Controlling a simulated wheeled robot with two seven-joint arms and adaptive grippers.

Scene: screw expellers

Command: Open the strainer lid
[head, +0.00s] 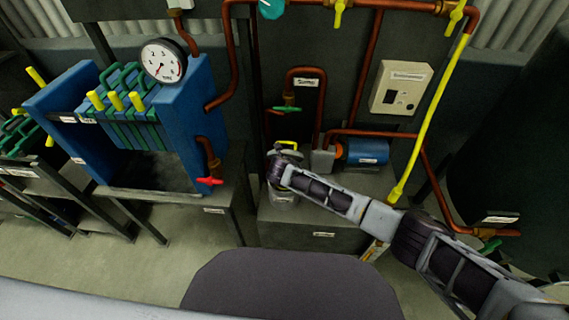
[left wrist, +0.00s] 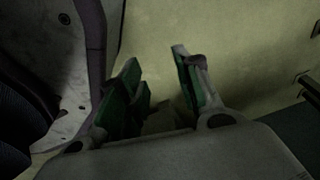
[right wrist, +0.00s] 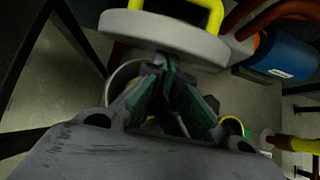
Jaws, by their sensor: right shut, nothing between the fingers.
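The strainer lid (right wrist: 165,35) is a thick round grey disc with a yellow handle, at the top of the right wrist view. In the head view its yellow handle (head: 287,143) shows just behind my right wrist, and the strainer body (head: 284,197) is partly visible below. My right gripper (right wrist: 163,68) is shut and empty, its fingertips at the lid's near edge; I cannot tell whether they touch it. A thin curved rim (right wrist: 118,78) shows beside the fingers. Whether the lid is seated or raised is unclear. My left gripper (left wrist: 155,58) is open and empty, away from the strainer.
A blue motor (head: 366,152) and copper pipes stand right of the strainer on the grey base cabinet (head: 300,234). A yellow pipe (head: 430,115) slopes down near my right arm. A blue filter press (head: 190,110) with a gauge stands left. Open floor lies at lower left.

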